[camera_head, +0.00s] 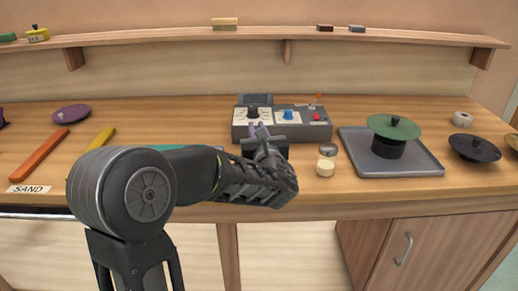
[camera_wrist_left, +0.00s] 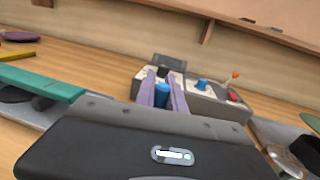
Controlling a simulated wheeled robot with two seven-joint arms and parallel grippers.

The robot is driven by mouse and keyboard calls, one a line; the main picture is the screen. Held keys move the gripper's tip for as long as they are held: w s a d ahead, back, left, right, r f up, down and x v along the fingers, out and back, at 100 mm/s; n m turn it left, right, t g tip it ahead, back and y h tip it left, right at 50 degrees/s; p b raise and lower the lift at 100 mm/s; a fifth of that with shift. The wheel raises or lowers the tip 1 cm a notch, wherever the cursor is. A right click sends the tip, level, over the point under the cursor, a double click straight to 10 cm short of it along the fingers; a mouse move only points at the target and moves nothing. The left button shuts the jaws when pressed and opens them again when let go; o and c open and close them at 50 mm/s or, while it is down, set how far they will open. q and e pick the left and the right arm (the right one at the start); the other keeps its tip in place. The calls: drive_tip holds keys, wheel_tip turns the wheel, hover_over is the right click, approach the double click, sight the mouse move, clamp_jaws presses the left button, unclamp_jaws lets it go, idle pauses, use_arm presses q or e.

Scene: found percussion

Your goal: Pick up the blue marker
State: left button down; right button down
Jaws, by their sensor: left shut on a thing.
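In the left wrist view, my left gripper (camera_wrist_left: 162,86) is shut, its two purple fingers on either side of a blue upright piece, which I take to be the blue marker (camera_wrist_left: 162,96). Only a short part of the marker shows between the fingers; its lower part is hidden behind the gripper body. In the head view, my left gripper (camera_head: 259,131) is just in front of the grey control box, and I cannot make out the marker there. Whether the marker touches the table cannot be told. My right gripper is not in view.
The grey control box (camera_head: 318,131) with knobs stands right behind the gripper. To the right are a cream cylinder (camera_head: 325,168), a grey tray (camera_head: 421,163) with a green disc (camera_head: 394,127) on a black drum, and a dark disc (camera_head: 474,148). An orange bar (camera_head: 39,154) lies left.

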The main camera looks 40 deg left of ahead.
use_arm(q)
wheel_tip(320, 180, up, 10)
drive_tip(key=p, duration=0.1)
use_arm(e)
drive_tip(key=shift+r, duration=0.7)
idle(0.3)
